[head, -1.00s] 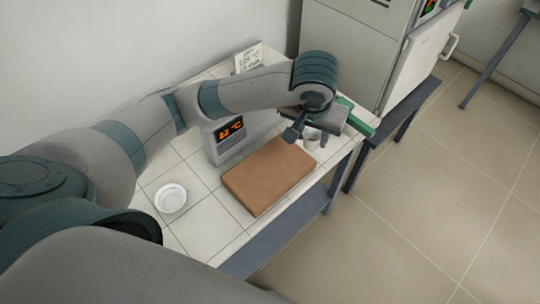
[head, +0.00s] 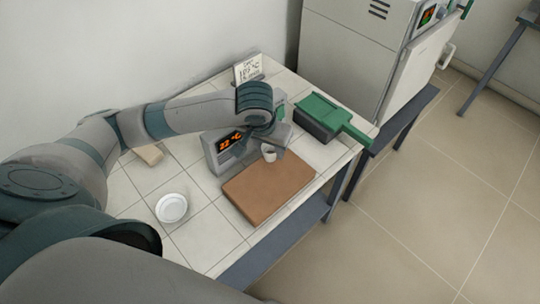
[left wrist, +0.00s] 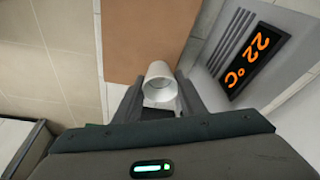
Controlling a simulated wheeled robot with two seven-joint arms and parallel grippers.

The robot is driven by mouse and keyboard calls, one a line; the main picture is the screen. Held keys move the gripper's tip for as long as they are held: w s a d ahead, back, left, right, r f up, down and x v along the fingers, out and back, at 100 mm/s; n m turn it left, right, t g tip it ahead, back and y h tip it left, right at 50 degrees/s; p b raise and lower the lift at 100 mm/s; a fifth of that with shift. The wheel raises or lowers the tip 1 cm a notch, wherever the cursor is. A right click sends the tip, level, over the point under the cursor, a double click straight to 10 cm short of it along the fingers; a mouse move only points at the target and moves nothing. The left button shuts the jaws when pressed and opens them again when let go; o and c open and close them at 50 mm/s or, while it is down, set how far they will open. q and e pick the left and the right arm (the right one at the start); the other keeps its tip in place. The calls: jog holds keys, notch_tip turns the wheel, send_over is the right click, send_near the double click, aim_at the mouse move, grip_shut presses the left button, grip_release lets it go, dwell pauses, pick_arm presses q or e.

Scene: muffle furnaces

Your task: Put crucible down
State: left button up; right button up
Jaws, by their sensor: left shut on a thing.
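A small white crucible (head: 269,153) is held by my left gripper (head: 271,143) near the back edge of a brown board (head: 268,190). In the left wrist view the crucible (left wrist: 160,84) sits between the two fingers of my left gripper (left wrist: 160,95), its open mouth showing. The brown board (left wrist: 150,35) lies beyond it in that view. I cannot tell whether the crucible touches the board. My right gripper is not in view.
A grey device reading 22 °C (head: 226,146) stands close beside the gripper. A white dish (head: 172,208) is at the front left. A green-topped box (head: 318,117) is at the right. A sign (head: 247,69) stands at the back, with a furnace (head: 352,50) behind right.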

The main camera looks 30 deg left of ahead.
aim_at(270, 157)
pick_arm(q)
jog(key=shift+f, duration=0.5)
jog(key=shift+f+p, duration=0.5)
jog(key=shift+f, duration=1)
jog(key=shift+f, duration=0.1)
jog(key=o, duration=1.1)
